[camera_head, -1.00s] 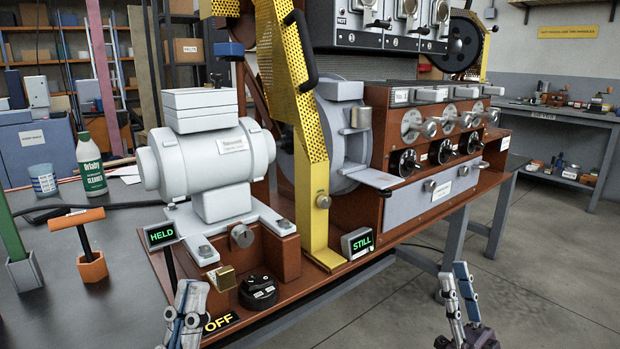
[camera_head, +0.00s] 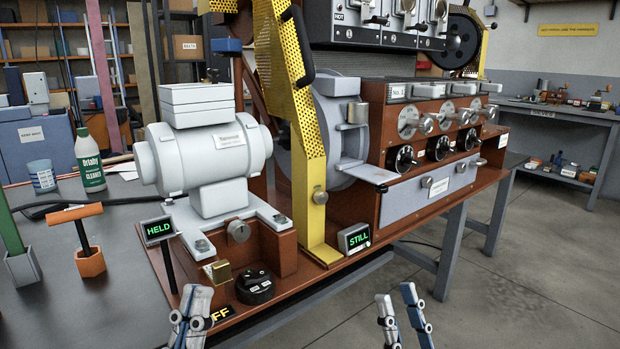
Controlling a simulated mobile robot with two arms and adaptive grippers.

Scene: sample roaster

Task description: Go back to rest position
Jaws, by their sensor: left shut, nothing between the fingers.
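My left gripper (camera_head: 191,312) is at the bottom of the head view, shut and empty, in front of the roaster's base near the black rotary switch (camera_head: 255,287). It partly covers the yellow-on-black OFF label (camera_head: 222,314), so only "FF" shows. My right gripper (camera_head: 402,312) is at the bottom, right of centre, with its two fingers apart and nothing between them. It appears over the floor in front of the roaster bench. The sample roaster (camera_head: 440,120) stands beyond both grippers. Its small displays read HELD (camera_head: 159,229) and STILL (camera_head: 357,240).
An orange T-handled tool (camera_head: 88,258), a green-labelled bottle (camera_head: 89,162) and a cup (camera_head: 42,176) stand on the dark table at left. The floor (camera_head: 520,280) at right is clear.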

